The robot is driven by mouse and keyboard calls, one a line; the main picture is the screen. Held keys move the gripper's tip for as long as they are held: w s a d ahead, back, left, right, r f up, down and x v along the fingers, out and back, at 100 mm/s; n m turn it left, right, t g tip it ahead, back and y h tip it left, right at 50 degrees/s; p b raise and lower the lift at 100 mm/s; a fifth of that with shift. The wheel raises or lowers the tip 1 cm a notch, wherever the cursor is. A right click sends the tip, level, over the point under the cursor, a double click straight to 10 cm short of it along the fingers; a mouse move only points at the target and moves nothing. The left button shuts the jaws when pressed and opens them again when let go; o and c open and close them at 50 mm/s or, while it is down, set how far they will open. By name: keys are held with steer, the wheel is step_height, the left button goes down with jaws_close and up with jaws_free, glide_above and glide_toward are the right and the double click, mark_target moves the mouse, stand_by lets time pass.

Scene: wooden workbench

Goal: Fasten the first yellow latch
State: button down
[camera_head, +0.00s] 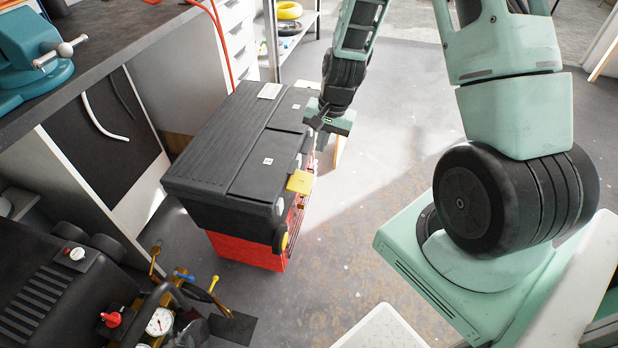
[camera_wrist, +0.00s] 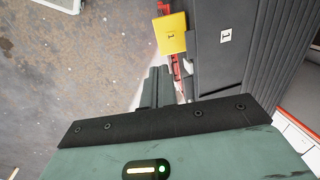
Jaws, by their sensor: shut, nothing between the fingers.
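The toolbox has a black lid (camera_head: 235,150) and a red lower body (camera_head: 245,250), and it stands on the floor. The yellow latch (camera_head: 300,182) sticks outward from the lid's front edge. In the wrist view the yellow latch (camera_wrist: 171,34) shows a "1" label and lies ahead of the fingertips. My gripper (camera_head: 316,122) is over the far end of the toolbox's front side, beyond the latch. In the wrist view its fingers (camera_wrist: 159,72) are together with nothing between them, apart from the latch. My gripper hides part of the far front edge; no second latch can be made out.
A workbench (camera_head: 100,55) with a teal vise (camera_head: 28,60) stands left of the toolbox. A black compressor (camera_head: 60,290) with gauges is at the lower left. Shelving (camera_head: 290,35) is behind. The floor (camera_head: 350,220) right of the toolbox's front is clear.

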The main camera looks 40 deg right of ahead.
mark_target(310, 184)
steer(key=f, duration=0.4)
steer(key=w+a+f, duration=0.1)
steer(key=f, duration=0.4)
steer(key=w+f, duration=0.1)
steer(key=f, duration=0.3)
steer(key=shift+a+f+b, duration=0.3)
steer(key=shift+f+b, duration=0.05)
steer(key=shift+f, duration=0.05)
